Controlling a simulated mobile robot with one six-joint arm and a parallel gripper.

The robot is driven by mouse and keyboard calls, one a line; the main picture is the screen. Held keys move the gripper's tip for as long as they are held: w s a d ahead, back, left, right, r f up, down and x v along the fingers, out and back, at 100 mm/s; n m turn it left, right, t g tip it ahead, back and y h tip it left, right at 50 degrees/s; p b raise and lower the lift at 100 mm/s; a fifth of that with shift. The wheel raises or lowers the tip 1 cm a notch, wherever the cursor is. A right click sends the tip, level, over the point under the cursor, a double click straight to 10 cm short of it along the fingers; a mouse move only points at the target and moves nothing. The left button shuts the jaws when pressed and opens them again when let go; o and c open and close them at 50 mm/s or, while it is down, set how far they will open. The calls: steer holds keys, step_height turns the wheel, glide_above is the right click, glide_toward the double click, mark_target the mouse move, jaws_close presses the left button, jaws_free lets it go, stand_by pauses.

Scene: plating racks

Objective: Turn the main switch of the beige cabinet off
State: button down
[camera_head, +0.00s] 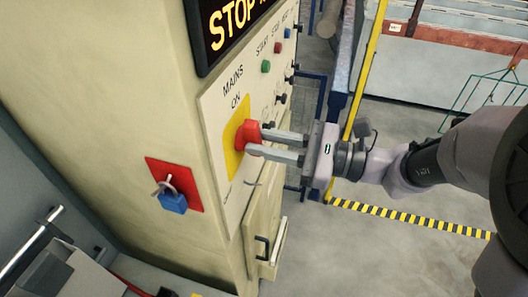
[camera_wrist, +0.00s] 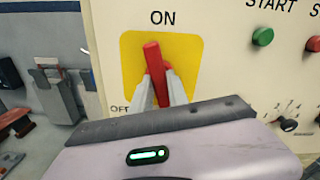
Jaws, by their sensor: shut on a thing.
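The beige cabinet (camera_head: 110,90) fills the left of the head view. Its panel carries the red main switch (camera_head: 247,130) on a yellow plate (camera_head: 232,160), labelled MAINS and ON. In the wrist view the red switch handle (camera_wrist: 152,58) stands nearly upright, its top leaning slightly left, below the word ON. OFF is printed at the plate's lower left. My gripper (camera_head: 260,142) reaches in from the right and is shut on the red switch.
A lit display (camera_head: 232,22) reads STOP. A green button (camera_head: 265,66) and a red button (camera_head: 278,47) sit right of the switch. A blue padlock (camera_head: 173,201) hangs on a red plate. A yellow post (camera_head: 368,65) stands behind my gripper. Open floor (camera_head: 400,160) lies right.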

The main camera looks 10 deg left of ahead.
steer(key=n+b, duration=1.4)
steer(key=b, duration=0.8)
steer(key=shift+f+n, duration=0.1)
steer(key=shift+n, duration=0.2)
steer(key=shift+b, duration=0.3)
